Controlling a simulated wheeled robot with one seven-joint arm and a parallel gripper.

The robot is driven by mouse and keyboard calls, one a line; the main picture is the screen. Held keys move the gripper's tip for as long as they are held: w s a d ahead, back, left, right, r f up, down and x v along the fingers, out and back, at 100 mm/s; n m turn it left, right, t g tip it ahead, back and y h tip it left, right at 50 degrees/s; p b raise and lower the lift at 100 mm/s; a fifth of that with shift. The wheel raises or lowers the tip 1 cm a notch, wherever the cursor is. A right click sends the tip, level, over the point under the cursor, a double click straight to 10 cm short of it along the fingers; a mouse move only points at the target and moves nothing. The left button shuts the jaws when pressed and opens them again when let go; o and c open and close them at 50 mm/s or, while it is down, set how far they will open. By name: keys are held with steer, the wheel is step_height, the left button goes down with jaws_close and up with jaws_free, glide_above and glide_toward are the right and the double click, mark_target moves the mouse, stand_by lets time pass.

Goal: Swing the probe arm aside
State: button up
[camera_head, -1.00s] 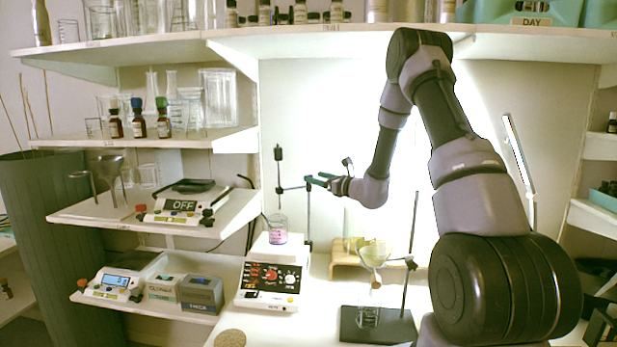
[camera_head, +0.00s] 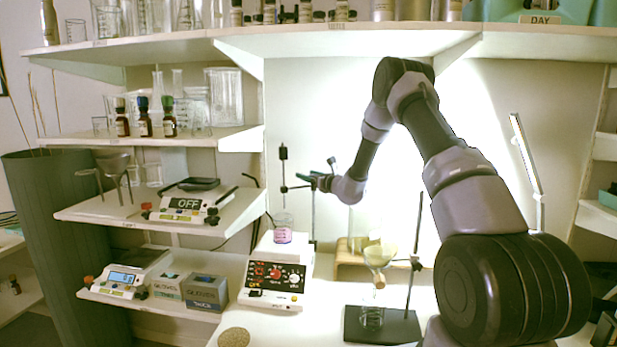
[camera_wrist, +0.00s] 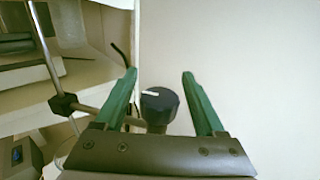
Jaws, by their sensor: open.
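The probe arm is a thin horizontal rod (camera_head: 298,187) on an upright stand behind the hotplate. It carries a vertical probe with a black top (camera_head: 283,153) over the beaker. In the wrist view the rod (camera_wrist: 92,112) runs to a black clamp (camera_wrist: 63,104) at the left. A black knob with a white mark (camera_wrist: 158,104) sits between my green fingers. My gripper (camera_wrist: 159,74) is open around the knob, with a gap on each side. In the head view my gripper (camera_head: 316,179) is at the top of the stand; its fingertips are small there.
A hotplate (camera_head: 275,275) with a beaker of pink liquid (camera_head: 283,232) stands below the probe. To the right are a wooden rack (camera_head: 350,262) and a funnel on a dark-based stand (camera_head: 383,326). Shelves (camera_head: 150,212) with instruments lie left. The back wall is bare.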

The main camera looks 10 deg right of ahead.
jaws_close()
steer(key=shift+f, duration=0.1)
stand_by(1.4)
